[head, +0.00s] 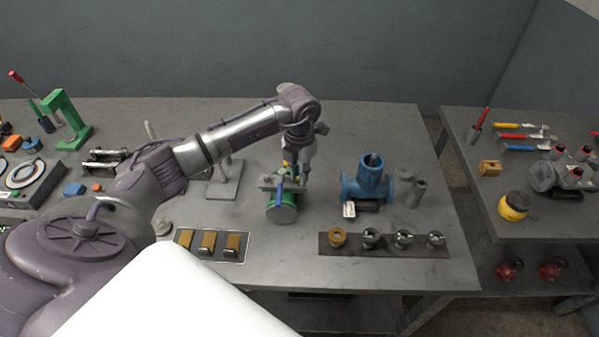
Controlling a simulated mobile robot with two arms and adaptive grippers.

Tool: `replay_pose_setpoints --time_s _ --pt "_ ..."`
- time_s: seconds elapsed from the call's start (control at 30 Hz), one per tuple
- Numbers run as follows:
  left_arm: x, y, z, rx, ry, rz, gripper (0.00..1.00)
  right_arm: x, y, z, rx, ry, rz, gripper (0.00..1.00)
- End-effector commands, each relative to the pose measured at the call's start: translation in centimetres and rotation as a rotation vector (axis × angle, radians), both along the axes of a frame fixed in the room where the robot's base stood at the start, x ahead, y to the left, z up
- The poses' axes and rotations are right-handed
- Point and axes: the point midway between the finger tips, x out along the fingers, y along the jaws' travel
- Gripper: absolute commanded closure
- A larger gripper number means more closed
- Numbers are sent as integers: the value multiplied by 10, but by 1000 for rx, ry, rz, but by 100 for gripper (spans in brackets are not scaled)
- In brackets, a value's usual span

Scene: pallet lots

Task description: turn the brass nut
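A brass-coloured ring-shaped piece (338,237), which looks like a nut, sits at the left end of a dark strip (385,253) on the bench. A green-bodied fitting (281,213) with a blue handle (281,192) stands left of the strip. My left gripper (293,172) points down at the top back of this fitting, apart from the brass ring. Its fingers are small and partly hidden, so I cannot tell whether they are open or touch the fitting. My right gripper is not in view.
Several silver pieces (403,238) share the dark strip. A blue valve body (368,182) stands behind it. A tray (216,246) with brass-coloured blocks lies at front left. A gap separates this bench from the right bench (470,160). Bare bench shows at the back right.

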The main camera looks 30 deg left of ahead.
Motion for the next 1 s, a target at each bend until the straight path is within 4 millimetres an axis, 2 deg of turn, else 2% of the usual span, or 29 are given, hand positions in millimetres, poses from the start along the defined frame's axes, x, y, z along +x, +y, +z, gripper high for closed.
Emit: replay_pose_setpoints --time_s 0.27,0.47,0.67,1.0 --pt "0 0 0 1 -1 -10 100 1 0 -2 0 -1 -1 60" --pt "1 0 -1 1 -3 -73 100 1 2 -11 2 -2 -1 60" --pt "1 0 -3 3 -4 -208 100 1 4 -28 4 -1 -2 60" --pt "1 -1 -3 3 -5 -527 100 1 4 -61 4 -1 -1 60"
